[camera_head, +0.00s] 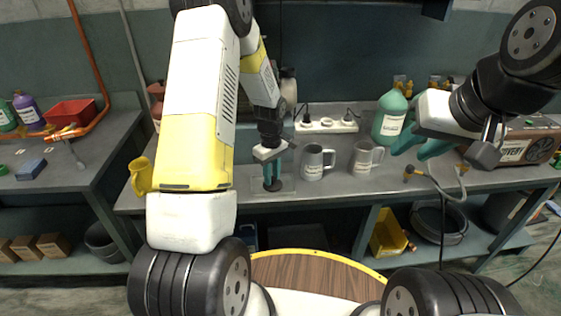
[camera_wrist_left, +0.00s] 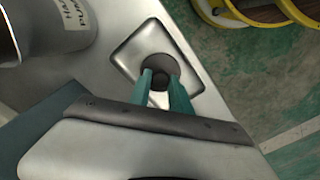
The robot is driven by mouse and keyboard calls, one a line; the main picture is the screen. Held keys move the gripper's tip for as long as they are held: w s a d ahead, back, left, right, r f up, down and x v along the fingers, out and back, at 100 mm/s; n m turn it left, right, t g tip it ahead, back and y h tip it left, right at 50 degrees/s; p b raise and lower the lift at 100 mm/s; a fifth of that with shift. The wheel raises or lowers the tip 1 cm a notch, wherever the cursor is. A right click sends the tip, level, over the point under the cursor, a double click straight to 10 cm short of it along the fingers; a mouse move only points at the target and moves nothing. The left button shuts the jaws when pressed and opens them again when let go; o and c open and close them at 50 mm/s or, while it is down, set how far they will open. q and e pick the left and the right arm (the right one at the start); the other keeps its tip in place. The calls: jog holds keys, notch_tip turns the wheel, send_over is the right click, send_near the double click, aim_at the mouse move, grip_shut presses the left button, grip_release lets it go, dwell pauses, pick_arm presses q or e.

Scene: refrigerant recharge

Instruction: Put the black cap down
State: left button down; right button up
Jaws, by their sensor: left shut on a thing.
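The black cap (camera_head: 274,185) is at the fingertips of my left gripper (camera_head: 272,175), low over a small square metal tray (camera_head: 257,196) near the bench's front edge. In the left wrist view, the round dark cap (camera_wrist_left: 156,63) sits between the teal fingers of my left gripper (camera_wrist_left: 161,80), over the middle of the tray (camera_wrist_left: 129,50). I cannot tell whether the cap touches the tray. My right gripper (camera_head: 422,146) hangs over the bench at the right, its teal fingers apart and with nothing seen between them.
Two grey mugs (camera_head: 312,163) (camera_head: 363,160) stand right of the tray. Behind are a white power strip (camera_head: 327,125) and a green bottle (camera_head: 389,122). A hose (camera_head: 440,185) lies at the bench edge by my right gripper. A yellow funnel-like thing (camera_head: 141,174) is at the left corner.

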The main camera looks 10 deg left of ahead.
pick_arm(q)
jog(key=shift+f, duration=0.25)
jog(key=c, duration=1.2)
grip_release()
jog(key=shift+r, duration=0.1)
jog(key=s+r+m+t, duration=0.1)
jog(key=s+r, duration=0.2)
jog(key=r, duration=0.8)
jog(key=s+r+m+t, duration=0.1)
jog(key=s+r+m, duration=0.1)
jog(key=r, duration=0.9)
jog(key=s+r+m+t, duration=0.1)
jog(key=s+r+m, duration=0.1)
jog(key=s, duration=0.4)
jog(key=s+d+r+m+t+h, duration=0.1)
jog(key=s+r+m, duration=0.2)
jog(key=s, duration=0.4)
jog(key=s+d+r+m+t+h, duration=0.1)
jog(key=s+r+m+t, duration=0.1)
jog(key=s+r, duration=0.3)
jog(key=shift+s+d+m, duration=0.15)
jog(key=shift+s+m, duration=0.55)
